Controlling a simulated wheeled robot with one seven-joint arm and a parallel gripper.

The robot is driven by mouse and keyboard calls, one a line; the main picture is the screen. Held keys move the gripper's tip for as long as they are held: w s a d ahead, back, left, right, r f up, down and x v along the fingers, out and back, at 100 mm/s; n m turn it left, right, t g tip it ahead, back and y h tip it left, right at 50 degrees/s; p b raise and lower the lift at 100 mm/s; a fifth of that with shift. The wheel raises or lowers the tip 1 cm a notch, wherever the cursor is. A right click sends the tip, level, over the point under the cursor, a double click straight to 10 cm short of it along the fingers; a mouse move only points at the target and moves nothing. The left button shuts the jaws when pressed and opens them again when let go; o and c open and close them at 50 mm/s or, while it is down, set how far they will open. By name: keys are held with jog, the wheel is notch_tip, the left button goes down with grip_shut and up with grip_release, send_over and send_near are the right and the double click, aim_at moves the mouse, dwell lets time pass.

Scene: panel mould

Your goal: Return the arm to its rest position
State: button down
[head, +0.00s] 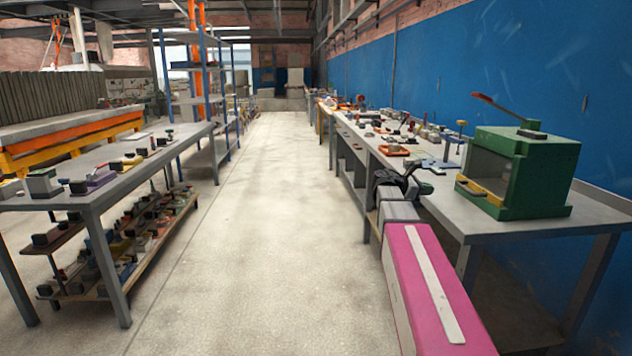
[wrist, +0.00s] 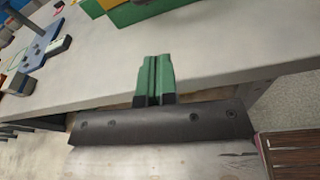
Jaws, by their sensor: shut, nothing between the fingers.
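My gripper (wrist: 156,62) shows in the wrist view as two green fingers side by side, closed together with nothing between them. In the head view my arm, pink with a pale strip, reaches forward along the front edge of the right-hand workbench (head: 498,226). Its dark end is beside that edge, left of the green machine. In the wrist view the fingers lie over the grey bench top and its edge. The fingertips are hard to make out in the head view.
The green machine (head: 540,170) with a red lever stands on the right bench. Orange trays (head: 393,150) and several small items lie farther back. A left bench (head: 130,180) holds more parts, with a loaded lower shelf. The aisle floor (head: 250,220) between them is clear. A blue wall borders the right.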

jog(key=s+a+f+m+y, duration=0.2)
jog(key=s+a+f+y, duration=0.1)
jog(key=f, duration=0.4)
jog(key=s+a+f+m+y, duration=0.2)
jog(key=a+f, duration=0.1)
jog(key=f, duration=0.5)
jog(key=s+a+f+m+g+y, duration=0.1)
jog(key=s+a+f+m+y, duration=0.9)
jog(key=s+a+f, duration=0.6)
notch_tip(320, 180, down, 3)
jog(key=a+m, duration=0.2)
jog(key=a, duration=0.1)
jog(key=shift+m+y, duration=0.4)
jog(key=shift+s, duration=0.1)
